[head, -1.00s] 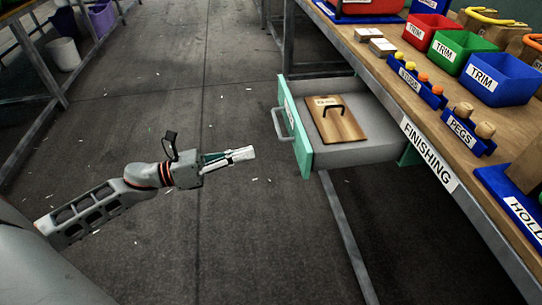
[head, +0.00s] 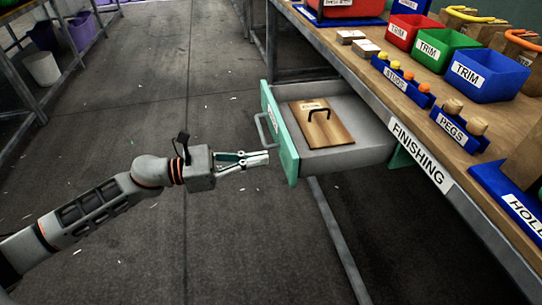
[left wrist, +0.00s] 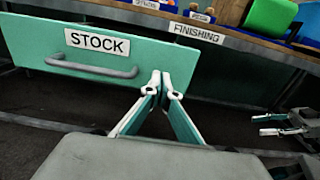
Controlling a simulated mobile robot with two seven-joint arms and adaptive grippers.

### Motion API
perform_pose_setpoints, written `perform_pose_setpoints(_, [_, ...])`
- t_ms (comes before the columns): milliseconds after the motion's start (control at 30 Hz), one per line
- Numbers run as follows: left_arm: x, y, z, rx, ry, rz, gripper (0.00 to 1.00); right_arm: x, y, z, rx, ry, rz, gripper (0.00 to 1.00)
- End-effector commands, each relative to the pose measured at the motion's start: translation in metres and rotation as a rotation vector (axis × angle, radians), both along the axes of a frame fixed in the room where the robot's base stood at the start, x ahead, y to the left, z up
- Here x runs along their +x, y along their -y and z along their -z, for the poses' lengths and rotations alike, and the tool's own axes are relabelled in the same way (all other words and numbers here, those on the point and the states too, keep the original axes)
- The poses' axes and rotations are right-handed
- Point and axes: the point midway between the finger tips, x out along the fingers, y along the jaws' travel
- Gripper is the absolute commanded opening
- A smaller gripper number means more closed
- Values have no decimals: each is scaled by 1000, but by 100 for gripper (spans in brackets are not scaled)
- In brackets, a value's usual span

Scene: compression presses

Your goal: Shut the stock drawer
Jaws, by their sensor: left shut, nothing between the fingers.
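The stock drawer (head: 365,155) stands pulled out from under the bench. Its green front (head: 284,150) has a grey bar handle (head: 262,130); in the left wrist view the front (left wrist: 120,48) bears a STOCK label. A wooden board with a black handle (head: 322,125) lies inside the drawer. My left gripper (head: 268,157) is shut and empty, with its tips just short of the front, beside and below the handle. In the left wrist view its tips (left wrist: 161,78) overlap the front, right of the handle; contact is unclear. My right gripper (left wrist: 261,125) shows open at the right there.
The bench (head: 350,60) labelled FINISHING holds red, green and blue TRIM bins, STUDS and PEGS trays. A bench leg and floor rail (head: 335,235) lie below the drawer. The aisle floor (head: 140,100) on the left is clear.

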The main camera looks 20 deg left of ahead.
Motion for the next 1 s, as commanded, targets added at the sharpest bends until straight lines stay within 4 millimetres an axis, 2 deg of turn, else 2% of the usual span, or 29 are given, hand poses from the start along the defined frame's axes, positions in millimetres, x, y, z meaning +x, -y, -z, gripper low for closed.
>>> perform_pose_setpoints(100, [10,14,-2,-2,3,0,0,0,0,0,-1,-1,0,40])
perform_pose_setpoints(300, [18,27,0,-1,0,-1,0,0,1,2,-4,-3,0,40])
perform_pose_setpoints(767, [20,29,0,-1,-2,-1,0,-1,1,2,-6,-5,1,40])
perform_pose_setpoints(1000, [27,41,0,-3,-1,0,0,-1,2,2,-6,-5,1,40])
